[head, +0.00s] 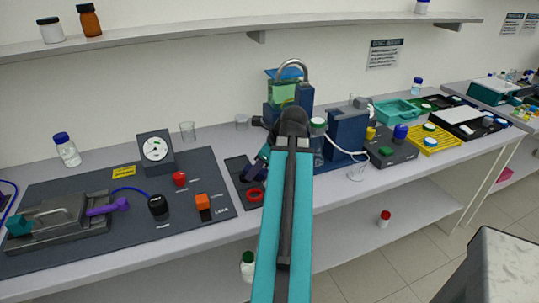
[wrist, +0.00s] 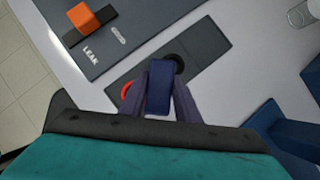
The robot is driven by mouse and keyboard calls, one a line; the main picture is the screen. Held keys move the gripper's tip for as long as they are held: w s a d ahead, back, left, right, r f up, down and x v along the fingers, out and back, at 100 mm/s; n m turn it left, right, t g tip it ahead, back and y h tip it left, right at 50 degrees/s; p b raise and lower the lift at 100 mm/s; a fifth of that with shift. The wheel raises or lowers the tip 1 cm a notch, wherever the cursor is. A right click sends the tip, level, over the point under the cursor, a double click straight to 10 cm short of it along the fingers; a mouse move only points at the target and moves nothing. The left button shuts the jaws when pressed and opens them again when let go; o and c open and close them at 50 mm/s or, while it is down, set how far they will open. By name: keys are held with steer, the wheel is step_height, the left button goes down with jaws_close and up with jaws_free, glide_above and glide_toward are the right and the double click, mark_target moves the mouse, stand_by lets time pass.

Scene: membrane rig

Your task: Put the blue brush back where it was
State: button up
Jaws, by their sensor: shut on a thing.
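My gripper (wrist: 160,103) is shut on the blue brush (wrist: 158,88), which shows as a dark blue block between the two fingers in the wrist view. In the head view my gripper (head: 255,170) hangs over the small dark mat (head: 236,164), mostly behind my arm. The mat also shows in the wrist view (wrist: 205,45), under the brush. A red ring (head: 255,195) lies at the mat's near end. A black ring (wrist: 178,62) shows just past the brush. I cannot tell whether the brush touches the mat.
Left of the mat lies a large grey board (head: 222,205) with an orange block (head: 202,202), a red knob (head: 179,179) and a dial gauge (head: 155,150). Dark blue apparatus (head: 346,130) stands to the right. Bare bench (wrist: 245,85) shows beside the mat.

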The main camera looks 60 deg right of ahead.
steer(key=d, duration=0.4)
steer(key=w+d+f+p, duration=0.1)
steer(key=d, duration=0.3)
steer(key=w+d+p, duration=0.1)
steer(key=d, duration=0.4)
steer(key=shift+w+f, duration=0.1)
steer(key=shift+f, duration=0.05)
steer(key=shift+f+p, duration=0.75)
steer(key=shift+f, duration=1)
steer(key=shift+f, duration=0.1)
steer(key=o, duration=1)
steer(key=shift+b+v, duration=1)
steer(key=shift+v, duration=5.1)
